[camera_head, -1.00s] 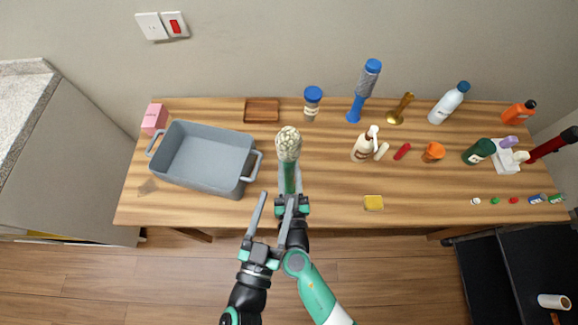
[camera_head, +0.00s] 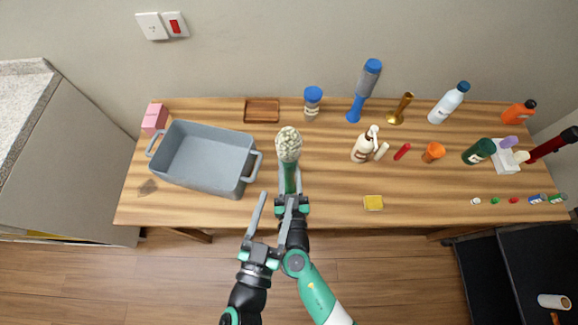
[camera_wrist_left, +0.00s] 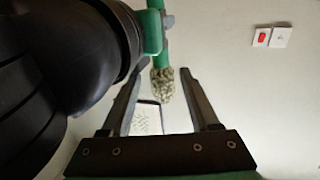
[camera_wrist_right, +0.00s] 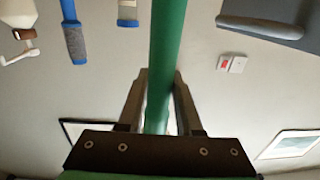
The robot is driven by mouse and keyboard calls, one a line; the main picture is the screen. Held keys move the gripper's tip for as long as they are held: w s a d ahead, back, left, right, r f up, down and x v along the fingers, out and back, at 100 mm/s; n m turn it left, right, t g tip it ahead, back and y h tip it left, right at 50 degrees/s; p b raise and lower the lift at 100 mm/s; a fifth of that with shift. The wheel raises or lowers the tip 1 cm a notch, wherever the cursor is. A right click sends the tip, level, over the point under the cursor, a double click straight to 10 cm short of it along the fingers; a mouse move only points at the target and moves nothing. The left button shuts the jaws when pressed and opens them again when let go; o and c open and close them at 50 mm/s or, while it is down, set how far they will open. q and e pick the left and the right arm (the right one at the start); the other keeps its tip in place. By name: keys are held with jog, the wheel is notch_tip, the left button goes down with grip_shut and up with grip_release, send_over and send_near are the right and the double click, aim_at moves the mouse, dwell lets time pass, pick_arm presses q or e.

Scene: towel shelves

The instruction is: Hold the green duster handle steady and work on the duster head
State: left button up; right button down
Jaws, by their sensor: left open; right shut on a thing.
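The green duster has a straight green handle (camera_head: 289,178) and a pale, nubby head (camera_head: 289,143) at its top. My right gripper (camera_head: 290,171) is shut on the handle below the head and holds it up over the table's front part. In the right wrist view the green handle (camera_wrist_right: 167,62) runs between the fingers. My left gripper (camera_head: 276,198) is open and empty, lower and to the left of the duster. In the left wrist view the duster head (camera_wrist_left: 163,86) appears between the spread fingers with gaps on both sides; its distance from them is unclear.
A grey bin (camera_head: 202,172) stands at the left of the wooden table (camera_head: 330,207). A blue-handled brush (camera_head: 365,90), a jar (camera_head: 312,101) and several bottles stand at the back and right.

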aim_at(293, 131)
pick_arm(q)
jog(key=o, duration=0.3)
jog(key=shift+w+r, duration=0.15)
jog(key=shift+r, duration=0.15)
jog(key=o, duration=0.3)
jog(key=w+r, duration=0.1)
jog(key=r, duration=0.1)
jog(key=w+r, duration=0.1)
jog(key=r, duration=0.1)
jog(key=w+r, duration=0.1)
jog(key=r, duration=0.1)
jog(key=shift+d+r, duration=0.15)
jog(key=shift+d, duration=0.25)
jog(key=shift+n, duration=0.3)
jog(key=x, duration=1.1)
jog(key=shift+w+d, duration=0.1)
jog(key=shift+w, duration=0.3)
jog(key=c, duration=1.4)
jog(key=shift+r, duration=0.1)
jog(key=shift+r, duration=3.4)
